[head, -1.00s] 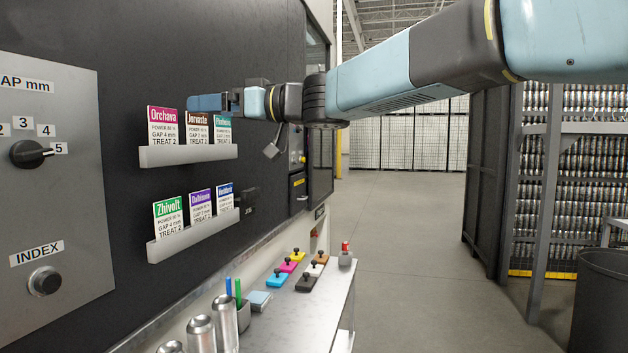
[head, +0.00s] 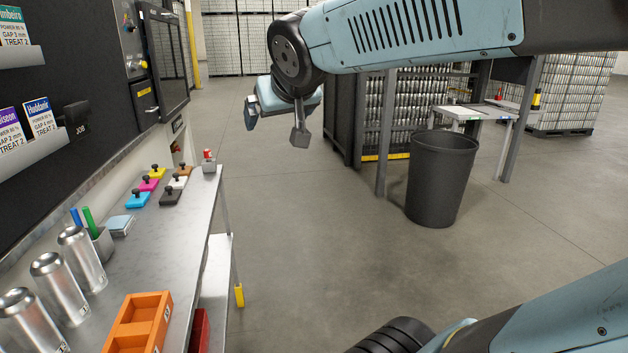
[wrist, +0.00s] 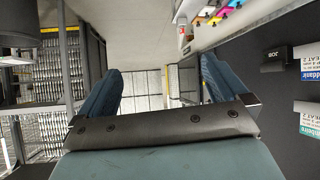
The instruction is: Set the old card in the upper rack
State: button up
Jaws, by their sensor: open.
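The upper rack (head: 22,57) is cut off by the left edge of the head view. One teal-headed card (head: 12,28) shows standing in it, and this card is partly in the wrist view (wrist: 312,122). I cannot tell from the pictures which card is the old one. The black JOB holder (head: 76,116) on the panel shows no card in it. My gripper (head: 254,113) is in mid-air, well right of the panel, its fingertips small in the head view. In the wrist view my gripper (wrist: 158,85) is open with nothing between its fingers.
The lower rack holds a purple-headed card (head: 9,127) and a blue-headed card (head: 39,115). The metal bench (head: 165,235) below carries cans, colored stamps, pens and an orange tray (head: 138,318). A black bin (head: 440,180) stands right. The floor between is clear.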

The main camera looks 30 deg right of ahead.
jog(key=s+f+g+y, duration=0.1)
jog(key=s+f+g, duration=0.4)
jog(key=s+f, duration=0.6)
jog(key=shift+s+d, duration=0.45)
jog(key=shift+s, duration=0.45)
